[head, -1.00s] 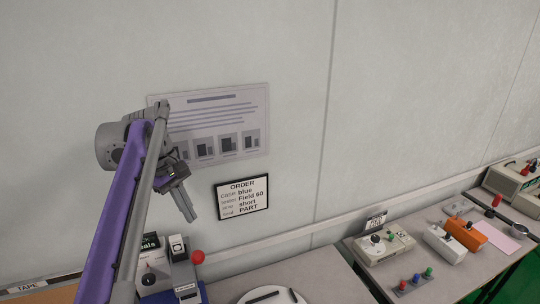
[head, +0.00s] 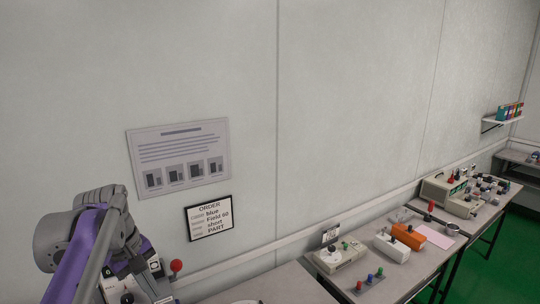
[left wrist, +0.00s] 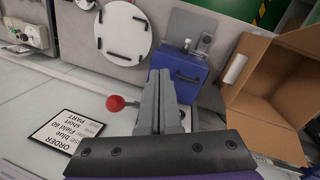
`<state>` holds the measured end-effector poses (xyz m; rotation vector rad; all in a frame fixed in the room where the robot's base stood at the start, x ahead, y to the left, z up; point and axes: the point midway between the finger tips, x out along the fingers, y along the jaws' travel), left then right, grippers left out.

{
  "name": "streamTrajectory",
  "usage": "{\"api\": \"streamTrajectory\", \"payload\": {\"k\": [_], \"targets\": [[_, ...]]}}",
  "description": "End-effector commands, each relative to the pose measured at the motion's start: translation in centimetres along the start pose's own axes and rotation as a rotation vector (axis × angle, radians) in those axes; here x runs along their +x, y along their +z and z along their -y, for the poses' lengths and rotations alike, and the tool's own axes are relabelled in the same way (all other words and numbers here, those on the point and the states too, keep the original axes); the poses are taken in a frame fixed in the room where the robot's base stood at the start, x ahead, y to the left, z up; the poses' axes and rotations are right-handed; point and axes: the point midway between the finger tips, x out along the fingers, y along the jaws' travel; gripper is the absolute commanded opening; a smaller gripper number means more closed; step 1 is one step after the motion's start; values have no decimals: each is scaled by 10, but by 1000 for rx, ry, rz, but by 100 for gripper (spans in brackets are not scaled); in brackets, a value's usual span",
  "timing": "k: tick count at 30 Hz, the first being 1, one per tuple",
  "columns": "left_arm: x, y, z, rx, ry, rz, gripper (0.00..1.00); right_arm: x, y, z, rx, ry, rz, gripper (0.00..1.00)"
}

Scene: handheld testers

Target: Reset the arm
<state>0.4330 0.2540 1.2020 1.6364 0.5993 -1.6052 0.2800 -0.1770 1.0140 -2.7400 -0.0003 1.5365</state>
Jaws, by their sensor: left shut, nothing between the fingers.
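My left arm, purple and grey (head: 95,228), comes in at the lower left of the head view, in front of the wall and bench. Its fingers are hard to make out there. In the left wrist view my left gripper (left wrist: 163,105) shows with its two grey fingers together and nothing between them. Behind the fingers stand a blue box (left wrist: 183,72) and a red ball knob (left wrist: 115,103), apart from them as far as I can tell. My right gripper is in neither view.
A framed order card (head: 209,217) and a poster (head: 178,158) hang on the wall. Testers, one white (head: 392,246) and one orange (head: 408,236), stand on the bench at right. The left wrist view shows a round white plate (left wrist: 122,32) and an open cardboard box (left wrist: 270,85).

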Motion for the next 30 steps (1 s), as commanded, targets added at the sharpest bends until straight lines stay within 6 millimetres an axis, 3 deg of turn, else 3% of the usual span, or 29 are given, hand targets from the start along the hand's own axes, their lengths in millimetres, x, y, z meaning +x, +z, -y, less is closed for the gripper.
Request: {"api": "streamTrajectory", "payload": {"k": [5, 12, 18, 22, 30], "targets": [[37, 42, 18, 231, 22, -117, 0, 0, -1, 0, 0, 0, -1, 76], [115, 104, 64, 627, 42, -325, 0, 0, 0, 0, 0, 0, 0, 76], [165, 134, 95, 858, 44, -451, 0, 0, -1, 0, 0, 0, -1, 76], [179, 141, 104, 920, 42, -487, 0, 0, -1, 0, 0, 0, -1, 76], [181, 142, 105, 931, 42, -494, 0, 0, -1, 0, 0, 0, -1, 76]]}}
